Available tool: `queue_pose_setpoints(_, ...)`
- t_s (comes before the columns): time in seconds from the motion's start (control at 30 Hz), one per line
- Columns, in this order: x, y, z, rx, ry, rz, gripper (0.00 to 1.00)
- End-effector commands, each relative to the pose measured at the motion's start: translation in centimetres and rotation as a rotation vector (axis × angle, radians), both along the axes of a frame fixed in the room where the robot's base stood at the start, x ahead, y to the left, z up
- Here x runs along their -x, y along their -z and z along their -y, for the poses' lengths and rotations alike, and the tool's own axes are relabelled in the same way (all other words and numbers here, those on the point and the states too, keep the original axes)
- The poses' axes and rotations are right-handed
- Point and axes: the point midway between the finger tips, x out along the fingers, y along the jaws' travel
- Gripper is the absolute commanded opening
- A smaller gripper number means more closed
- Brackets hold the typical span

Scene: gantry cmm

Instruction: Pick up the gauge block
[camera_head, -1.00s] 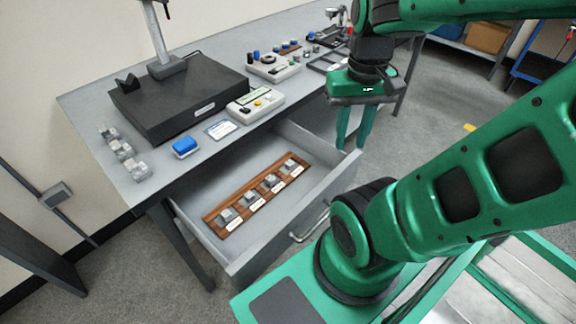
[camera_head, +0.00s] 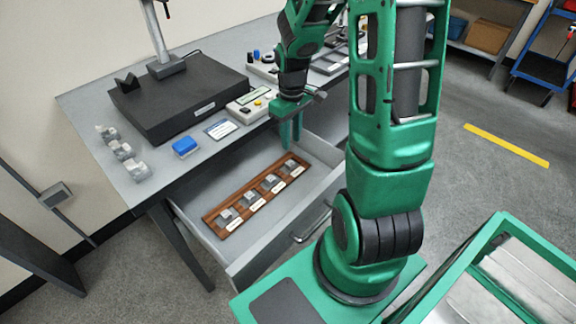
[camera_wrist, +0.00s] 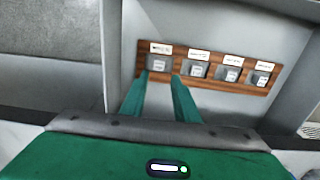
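Several small grey gauge blocks sit in a row on a wooden rack (camera_head: 210,216) inside the open drawer (camera_head: 205,178), each beside a white label. The far-right block (camera_head: 290,165) is the closest to my gripper (camera_head: 290,146). My gripper is above the drawer's far end, pointing down, with its green fingers apart and nothing between them. In the wrist view, the leftmost block (camera_wrist: 158,64) lies just beyond and between the fingertips (camera_wrist: 161,76). The other blocks (camera_wrist: 195,70) are to its right. The fingers look clear of the block, but the exact height is hard to tell.
The drawer front (camera_head: 270,236) and its side walls surround the rack. On the grey bench above are a black plate (camera_head: 180,98), a blue object (camera_head: 185,147), a small instrument (camera_head: 247,106) and several grey blocks (camera_head: 123,150) at left.

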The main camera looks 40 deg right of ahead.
Motion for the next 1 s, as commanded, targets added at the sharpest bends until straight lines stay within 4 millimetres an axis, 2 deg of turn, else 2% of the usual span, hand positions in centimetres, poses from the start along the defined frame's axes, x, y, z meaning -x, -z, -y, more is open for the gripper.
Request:
queue_pose_setpoints(0.4,-0.2,4.9,-0.1,-0.004,-0.007,-0.002,0.28)
queue_pose_setpoints(0.67,-0.2,6.3,0.0,-0.003,-0.006,-0.001,0.28)
queue_pose_setpoints(1.0,-0.6,10.2,0.1,-0.004,-0.006,-0.002,0.28)
